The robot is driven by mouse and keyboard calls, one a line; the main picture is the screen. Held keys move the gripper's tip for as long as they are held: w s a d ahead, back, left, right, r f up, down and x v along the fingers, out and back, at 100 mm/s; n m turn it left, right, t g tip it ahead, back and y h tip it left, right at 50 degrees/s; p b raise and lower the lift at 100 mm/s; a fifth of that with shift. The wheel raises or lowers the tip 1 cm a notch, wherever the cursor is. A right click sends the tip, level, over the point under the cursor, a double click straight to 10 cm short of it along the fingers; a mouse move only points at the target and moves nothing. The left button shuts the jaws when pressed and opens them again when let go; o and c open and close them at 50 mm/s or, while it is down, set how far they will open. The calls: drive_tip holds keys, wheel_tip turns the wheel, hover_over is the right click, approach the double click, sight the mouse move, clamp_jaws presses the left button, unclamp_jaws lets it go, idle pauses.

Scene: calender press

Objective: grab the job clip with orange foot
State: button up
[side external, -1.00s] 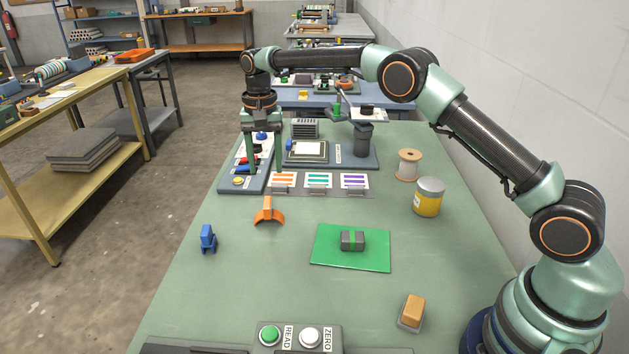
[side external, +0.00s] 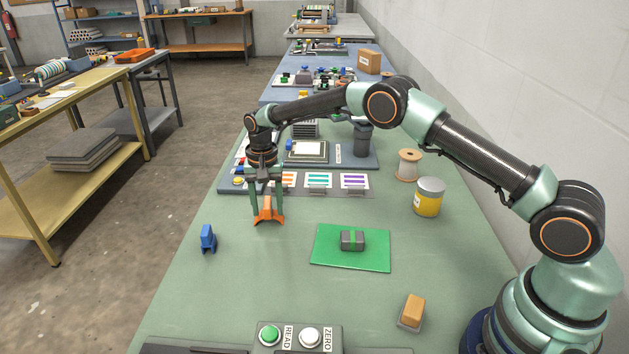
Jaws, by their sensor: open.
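The job clip with the orange foot (side external: 268,214) stands on the green table top (side external: 215,300), left of the green mat. Its orange foot flares out at the bottom. My gripper (side external: 267,213) points straight down over it. The green fingers are open, one on each side of the clip's upper part, with their tips low near the foot. I cannot tell whether either finger touches it. The fingers partly hide the clip's upper part.
A blue clip (side external: 208,239) stands to the left. A green mat (side external: 335,262) with a grey block (side external: 352,240) lies to the right. Behind is a rack with striped cards (side external: 318,181). A yellow tin (side external: 428,197) and a spool (side external: 408,165) stand further right.

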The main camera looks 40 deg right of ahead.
clamp_jaws()
drive_tip(key=shift+r, duration=0.1)
